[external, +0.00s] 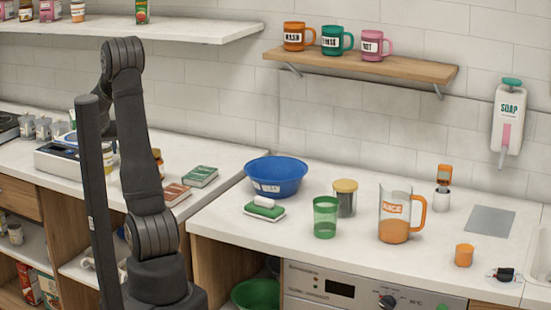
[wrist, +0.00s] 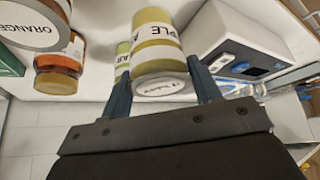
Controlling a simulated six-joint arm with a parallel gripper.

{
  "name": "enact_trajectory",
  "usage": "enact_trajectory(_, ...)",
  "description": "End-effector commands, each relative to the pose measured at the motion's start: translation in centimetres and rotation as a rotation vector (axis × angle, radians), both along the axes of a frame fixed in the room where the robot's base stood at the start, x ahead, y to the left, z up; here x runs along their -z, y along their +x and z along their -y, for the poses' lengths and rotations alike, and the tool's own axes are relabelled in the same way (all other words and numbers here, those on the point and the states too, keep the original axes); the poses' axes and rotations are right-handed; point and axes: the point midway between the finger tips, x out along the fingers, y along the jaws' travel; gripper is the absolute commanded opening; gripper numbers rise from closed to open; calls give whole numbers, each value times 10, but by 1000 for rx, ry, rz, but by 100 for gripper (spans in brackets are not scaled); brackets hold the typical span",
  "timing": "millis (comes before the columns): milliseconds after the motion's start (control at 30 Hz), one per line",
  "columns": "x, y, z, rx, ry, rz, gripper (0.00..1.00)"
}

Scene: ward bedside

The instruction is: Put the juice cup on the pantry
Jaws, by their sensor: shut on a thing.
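In the wrist view my gripper (wrist: 162,82) has its two blue fingers on either side of a yellow-green cup (wrist: 158,54) with a white label reading "PLE", its start cut off by the curve. The fingers are shut on the cup, whose pale round end faces my wrist. A white shelf (external: 180,29) with groceries is at the upper left, and open cupboard shelves (external: 83,268) with goods are at the lower left. I cannot tell which is the pantry.
Near the held cup are an orange jar (wrist: 62,62), a label reading "ORANGE" (wrist: 30,32) and a white boxy device (wrist: 240,45). The right counter holds a blue bowl (external: 276,178), green cup (external: 325,218) and orange-handled jug (external: 394,215).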

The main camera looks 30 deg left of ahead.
Motion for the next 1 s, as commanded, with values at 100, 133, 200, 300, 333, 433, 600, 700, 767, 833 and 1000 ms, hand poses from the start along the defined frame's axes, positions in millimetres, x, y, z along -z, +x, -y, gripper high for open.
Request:
enact_trajectory(100,8,0,0,1,0,0,30)
enact_trajectory(133,10,0,0,1,0,0,30)
enact_trajectory(200,19,0,0,0,-1,-2,30)
enact_trajectory(300,34,0,0,1,-3,-2,30)
enact_trajectory(333,38,0,0,1,-2,-1,30)
enact_trajectory(433,43,0,0,-1,1,0,30)
enact_trajectory(600,42,0,0,0,2,0,30)
enact_trajectory(700,44,0,0,0,0,0,30)
enact_trajectory(767,46,0,0,0,0,0,61)
enact_trajectory(833,45,0,0,0,0,0,75)
enact_trajectory(1000,45,0,0,0,0,0,79)
